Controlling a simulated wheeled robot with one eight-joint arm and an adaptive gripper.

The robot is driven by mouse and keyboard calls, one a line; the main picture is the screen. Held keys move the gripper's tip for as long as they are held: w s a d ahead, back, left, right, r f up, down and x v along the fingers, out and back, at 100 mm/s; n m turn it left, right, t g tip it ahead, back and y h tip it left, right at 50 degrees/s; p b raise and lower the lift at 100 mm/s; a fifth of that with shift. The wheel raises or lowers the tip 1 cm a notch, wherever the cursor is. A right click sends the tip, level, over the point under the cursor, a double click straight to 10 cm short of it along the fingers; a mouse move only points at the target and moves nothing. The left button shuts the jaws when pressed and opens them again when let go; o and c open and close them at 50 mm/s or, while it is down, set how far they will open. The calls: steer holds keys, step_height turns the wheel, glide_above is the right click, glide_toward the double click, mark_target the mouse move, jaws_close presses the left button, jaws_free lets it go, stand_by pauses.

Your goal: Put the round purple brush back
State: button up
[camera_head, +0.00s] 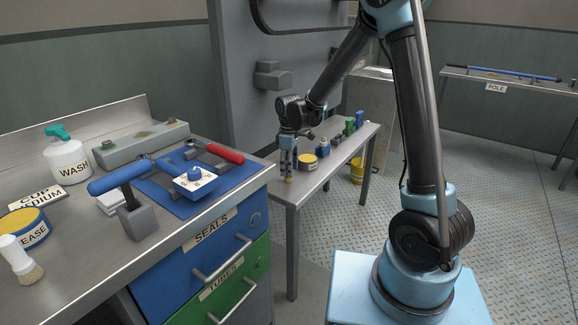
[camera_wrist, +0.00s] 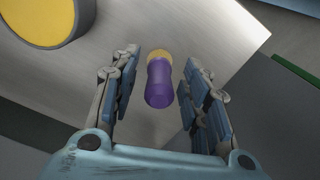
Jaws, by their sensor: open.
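The round purple brush (camera_wrist: 158,85) shows in the wrist view between my gripper's two fingers, with its yellow end (camera_wrist: 158,54) away from the camera. Gaps show on both sides of it, and the fingers appear apart from it. My gripper (camera_head: 288,172) is open and points down over the near left corner of the small side table (camera_head: 292,203).
A yellow-topped tin (camera_head: 308,161) stands close to the right of my gripper, with several blue and green items behind it. A steel bench (camera_head: 75,277) with tools, a spray bottle (camera_head: 66,160) and a blue mat (camera_head: 178,207) is at left. A yellow bucket (camera_head: 357,172) stands beyond the table.

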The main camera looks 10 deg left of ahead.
steer(key=shift+f, duration=0.15)
step_height(320, 180, up, 17)
steer(key=shift+s+a+r, duration=0.15)
steer(key=shift+a+r, duration=0.05)
steer(key=shift+a, duration=0.15)
steer(key=s+d+r+m+t, duration=0.1)
steer(key=s+d+m, duration=0.25)
steer(key=d, duration=0.95)
steer(key=s+d+r+m, duration=0.1)
steer(key=s+d+m, duration=0.25)
steer(key=d, duration=0.95)
steer(key=s+d+f+m+t, duration=0.1)
steer(key=s+d+f+m, duration=0.8)
steer(key=s+d, duration=0.6)
step_height(320, 180, down, 3)
steer(key=shift+s+d+r+m, duration=0.1)
steer(key=shift+s+d+m, duration=0.1)
steer(key=shift+s+m, duration=0.25)
